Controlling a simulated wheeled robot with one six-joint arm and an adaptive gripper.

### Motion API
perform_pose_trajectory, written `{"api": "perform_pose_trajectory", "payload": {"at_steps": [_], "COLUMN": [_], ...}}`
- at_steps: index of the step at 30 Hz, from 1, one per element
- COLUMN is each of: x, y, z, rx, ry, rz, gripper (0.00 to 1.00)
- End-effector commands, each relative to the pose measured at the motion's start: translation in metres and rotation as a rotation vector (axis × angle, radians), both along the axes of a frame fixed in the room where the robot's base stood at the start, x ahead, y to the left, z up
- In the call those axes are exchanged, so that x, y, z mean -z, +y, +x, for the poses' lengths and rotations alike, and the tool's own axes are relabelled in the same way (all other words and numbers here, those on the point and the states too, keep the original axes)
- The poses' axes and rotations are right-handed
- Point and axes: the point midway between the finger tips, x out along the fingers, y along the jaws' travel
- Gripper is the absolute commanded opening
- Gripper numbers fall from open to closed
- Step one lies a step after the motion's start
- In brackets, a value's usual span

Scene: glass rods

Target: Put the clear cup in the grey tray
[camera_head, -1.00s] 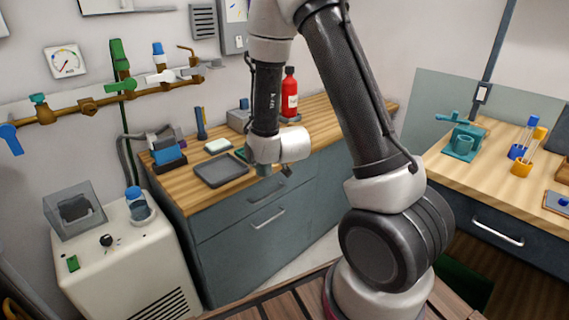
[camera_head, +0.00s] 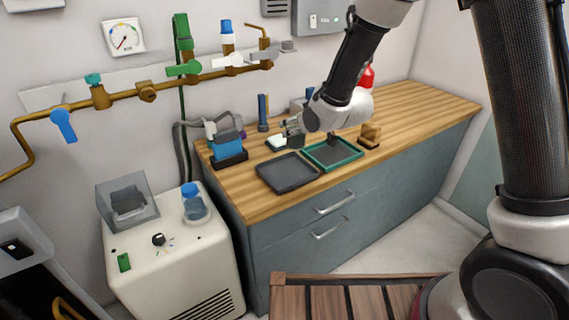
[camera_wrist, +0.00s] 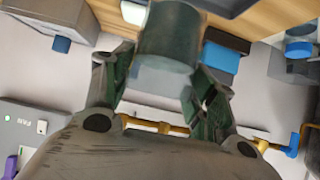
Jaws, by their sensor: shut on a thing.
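The clear cup (camera_wrist: 168,42) is between the fingers of my gripper (camera_wrist: 160,88) in the wrist view, and the fingers are shut on it. It looks like a see-through, slightly greenish cylinder. In the head view my gripper (camera_head: 291,129) is above the back of the wooden counter, pointing left; the cup cannot be made out clearly there. The grey tray (camera_head: 287,173) lies flat and empty at the counter's front edge, below my gripper and slightly to its left in the picture.
A green-rimmed tray (camera_head: 345,160) lies just right of the grey tray. A red bottle (camera_head: 367,77) is partly hidden behind my arm. The counter's right side (camera_head: 430,105) is clear.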

Motion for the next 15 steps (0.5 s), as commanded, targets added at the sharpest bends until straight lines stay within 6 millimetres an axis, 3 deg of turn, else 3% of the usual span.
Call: {"api": "perform_pose_trajectory", "payload": {"at_steps": [3,15], "x": [0.027,0.082], "y": [0.000,0.000], "z": [-0.002,-0.001], "rx": [-0.003,-0.001], "ry": [0.007,0.005], "rz": [-0.005,-0.003], "gripper": [0.30,0.30]}}
